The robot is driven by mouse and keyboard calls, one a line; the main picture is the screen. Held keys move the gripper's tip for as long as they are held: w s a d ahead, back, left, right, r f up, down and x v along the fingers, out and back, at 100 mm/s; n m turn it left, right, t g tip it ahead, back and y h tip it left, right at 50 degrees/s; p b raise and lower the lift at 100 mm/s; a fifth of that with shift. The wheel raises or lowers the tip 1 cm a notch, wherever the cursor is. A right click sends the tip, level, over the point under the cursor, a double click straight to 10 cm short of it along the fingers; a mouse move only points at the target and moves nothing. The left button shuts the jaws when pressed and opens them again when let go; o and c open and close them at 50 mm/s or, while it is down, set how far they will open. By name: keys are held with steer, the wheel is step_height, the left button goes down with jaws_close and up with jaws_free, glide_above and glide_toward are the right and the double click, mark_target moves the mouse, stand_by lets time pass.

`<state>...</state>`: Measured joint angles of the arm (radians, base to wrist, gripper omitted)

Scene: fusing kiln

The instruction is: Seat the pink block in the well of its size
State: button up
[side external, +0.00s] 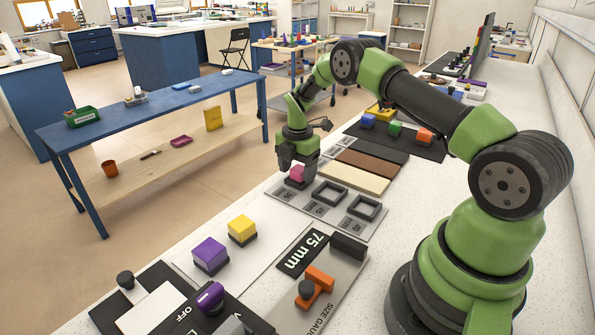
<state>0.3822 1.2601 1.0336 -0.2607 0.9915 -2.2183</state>
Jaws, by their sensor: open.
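The pink block (296,175) is at the far-left well (293,184) of the grey plate (362,229). The dark rim of that well shows just below the block. I cannot tell how deep the block sits. My gripper (298,169) points down over the block with its jaws open, one on either side of it, and hides its upper part. Two other wells, the middle one (329,193) and the near-right one (363,208), are empty square frames. The printed size labels beside the wells are too small to read surely.
A purple block (210,254) and a yellow block (242,230) stand on dark bases at front left. An orange piece (318,280) lies on the size gauge. Beige (353,178) and brown (372,163) slabs lie behind the plate. Blue, green and orange blocks stand farther back.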

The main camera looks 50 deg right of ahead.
mark_target(297, 169)
step_height(297, 169, up, 9)
steer(key=shift+r, duration=0.1)
stand_by(0.4)
steer(key=s+a+r+m+t, duration=0.2)
steer(key=s+a+r+m, duration=0.25)
steer(key=r, duration=0.45)
steer(key=s+a+r+m+t, duration=0.25)
steer(key=a+r+m, duration=0.35)
steer(key=r, duration=0.3)
steer(key=s+a+m+t+y, duration=0.1)
steer(key=s+a+m, duration=0.3)
steer(key=s, duration=0.5)
steer(key=s+a+r+m+t+y, duration=0.1)
steer(key=s+a+m, duration=0.2)
steer(key=s+m, duration=0.4)
steer(key=shift+s+a+r+t, duration=0.25)
steer(key=shift+s+a+t, duration=0.15)
steer(key=shift+s, duration=0.45)
steer(key=shift+m, duration=0.25)
